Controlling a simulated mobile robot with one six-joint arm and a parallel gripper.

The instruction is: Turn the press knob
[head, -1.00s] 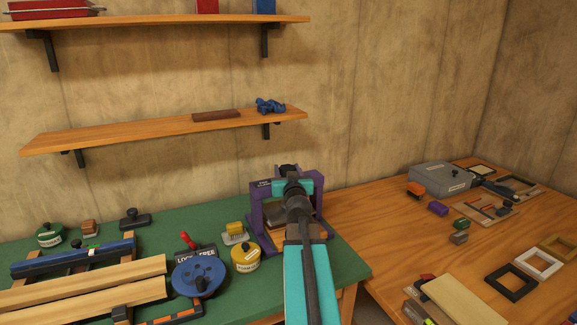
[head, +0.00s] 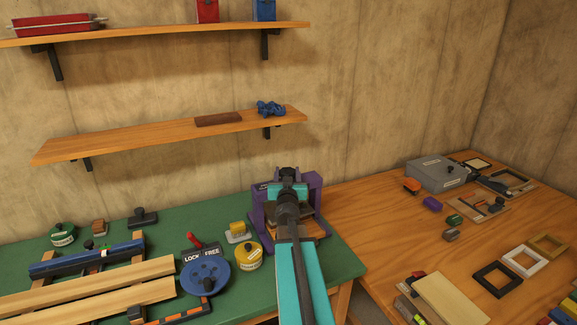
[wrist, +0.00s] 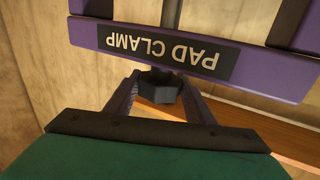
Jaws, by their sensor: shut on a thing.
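The purple press (head: 316,195) stands at the right end of the green bench in the head view, with a dark plate inside its frame. Its purple crossbar, labelled PAD CLAMP, fills the top of the wrist view (wrist: 90,35). The dark, faceted press knob (wrist: 158,84) is just beyond the crossbar's edge in the wrist view. My gripper (wrist: 162,100) has one finger on each side of the knob and is shut on it. In the head view my arm reaches over the press and hides much of its front; I cannot make out the knob there.
Left of the press are a yellow round tin (head: 249,256), a blue wheel (head: 205,278) by a LOCK/FREE plate, and wooden beams (head: 90,290). A wooden table (head: 385,235) with a grey box (head: 436,174) and frames stands right. A shelf (head: 130,142) hangs above.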

